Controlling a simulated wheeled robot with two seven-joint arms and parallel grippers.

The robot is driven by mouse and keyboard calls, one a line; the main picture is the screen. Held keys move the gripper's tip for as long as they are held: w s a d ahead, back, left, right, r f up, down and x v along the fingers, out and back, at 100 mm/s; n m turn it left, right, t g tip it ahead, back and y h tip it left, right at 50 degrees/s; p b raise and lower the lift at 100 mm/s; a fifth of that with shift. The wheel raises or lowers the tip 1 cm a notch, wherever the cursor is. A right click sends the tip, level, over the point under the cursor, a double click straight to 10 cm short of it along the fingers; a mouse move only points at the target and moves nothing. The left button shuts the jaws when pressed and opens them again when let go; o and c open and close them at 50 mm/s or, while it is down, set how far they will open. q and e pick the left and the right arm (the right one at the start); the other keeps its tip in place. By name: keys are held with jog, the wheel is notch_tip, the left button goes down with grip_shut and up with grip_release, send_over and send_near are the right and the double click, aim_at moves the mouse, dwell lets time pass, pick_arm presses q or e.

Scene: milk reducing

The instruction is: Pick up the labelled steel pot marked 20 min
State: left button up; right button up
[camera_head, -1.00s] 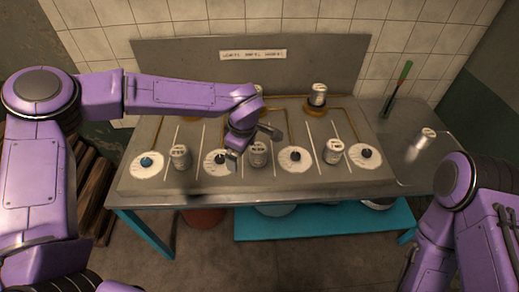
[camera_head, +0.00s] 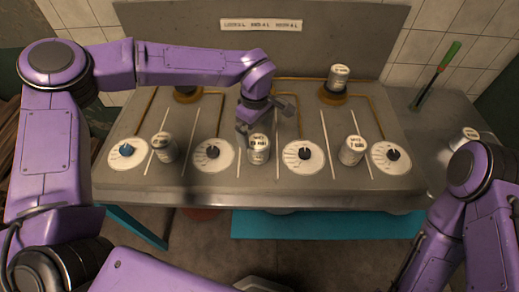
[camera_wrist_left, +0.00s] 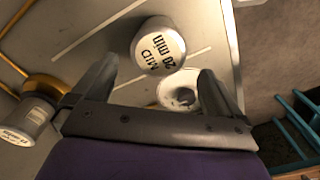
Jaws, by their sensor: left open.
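The steel pot marked "MID 20 min" (camera_wrist_left: 158,45) shows its labelled top in the left wrist view, just past my fingertips and roughly between them. It appears to be the middle front pot (camera_head: 259,152) in the head view, upright on the grey worktop (camera_head: 240,188). My left gripper (camera_head: 264,117) is open and empty, above and slightly behind this pot, with a gap between them. Its two fingers also show in the left wrist view (camera_wrist_left: 155,80). My right gripper is out of view; only the right arm shows.
Similar pots stand at front left (camera_head: 163,148) and front right (camera_head: 352,150). Dials (camera_head: 213,155) (camera_head: 305,154) flank the middle pot. A pot (camera_head: 339,77) stands on a rear burner. A green-handled tool (camera_head: 446,60) leans at the right.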

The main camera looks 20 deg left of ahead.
aim_at(258, 150)
pick_arm(q)
jog(key=f+p, duration=0.1)
jog(key=f, duration=0.2)
jog(key=f+p, duration=0.1)
jog(key=f, duration=0.2)
jog(key=f+p, duration=0.1)
jog(key=f, duration=0.2)
jog(key=shift+d, duration=0.35)
jog(key=shift+w+f, duration=0.1)
jog(key=shift+f, duration=0.1)
jog(key=c, duration=1.3)
jog(key=shift+o, duration=0.2)
